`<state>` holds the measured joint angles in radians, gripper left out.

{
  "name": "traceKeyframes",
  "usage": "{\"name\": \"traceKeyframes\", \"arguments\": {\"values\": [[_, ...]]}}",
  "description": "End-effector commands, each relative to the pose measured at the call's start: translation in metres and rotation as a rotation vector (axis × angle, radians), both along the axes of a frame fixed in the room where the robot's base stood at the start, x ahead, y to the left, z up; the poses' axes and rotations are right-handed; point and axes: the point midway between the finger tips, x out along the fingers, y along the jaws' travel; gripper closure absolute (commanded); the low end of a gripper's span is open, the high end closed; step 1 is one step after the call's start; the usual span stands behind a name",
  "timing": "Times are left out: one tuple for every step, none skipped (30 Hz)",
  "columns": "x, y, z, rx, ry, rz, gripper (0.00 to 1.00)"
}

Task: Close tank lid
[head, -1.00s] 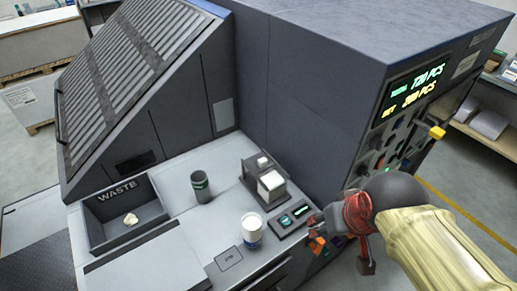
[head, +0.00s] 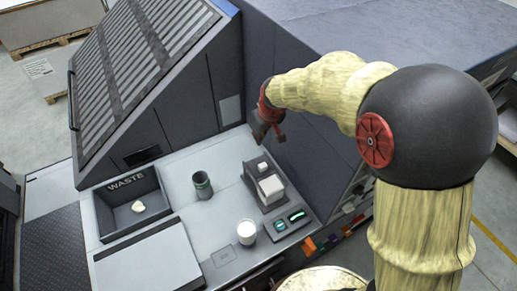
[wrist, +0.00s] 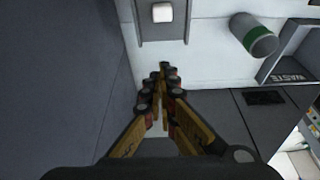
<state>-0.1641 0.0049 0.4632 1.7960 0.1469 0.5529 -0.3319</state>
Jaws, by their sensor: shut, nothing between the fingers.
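No part is marked as the tank lid, and I cannot tell for sure which panel it is. A slanted ribbed cover (head: 150,55) with a side handle lies against the sloped left side of the dark machine. A flat grey panel (head: 148,262) lies level on the front of the worktop. My gripper (head: 266,133) is above the back of the worktop, close to the dark wall, and apart from both. In the wrist view my gripper (wrist: 164,78) has its fingers together with nothing between them.
The worktop holds a WASTE bin (head: 104,215) with a pale crumpled piece in it, a dark cup with a green band (head: 202,185), a white container (head: 246,232), and a small dark device with white blocks (head: 270,188).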

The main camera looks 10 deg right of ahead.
Motion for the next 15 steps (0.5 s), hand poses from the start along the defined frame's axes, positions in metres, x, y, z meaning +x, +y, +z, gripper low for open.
{"name": "traceKeyframes", "arguments": {"values": [[0.000,0.000,-0.003,-0.003,0.000,0.008,1.00],[0.000,0.000,-0.004,-0.004,-0.001,0.011,1.00],[0.001,0.000,-0.006,-0.005,0.000,0.013,1.00],[0.002,0.001,-0.009,-0.005,0.000,0.014,1.00],[0.003,0.001,-0.012,-0.006,0.001,0.014,1.00],[0.004,0.002,-0.018,-0.006,0.001,0.014,1.00],[0.005,0.002,-0.022,-0.006,0.003,0.014,1.00],[0.006,0.003,-0.027,-0.006,0.003,0.014,1.00],[0.009,0.004,-0.034,-0.006,0.002,0.014,1.00],[0.010,0.005,-0.040,-0.006,0.004,0.014,1.00],[0.012,0.005,-0.045,-0.006,0.004,0.014,1.00],[0.014,0.006,-0.053,-0.006,0.003,0.013,1.00],[0.016,0.007,-0.057,-0.005,0.003,0.013,1.00],[0.018,0.008,-0.062,-0.005,0.003,0.013,1.00],[0.020,0.009,-0.068,-0.005,0.001,0.011,1.00]]}}
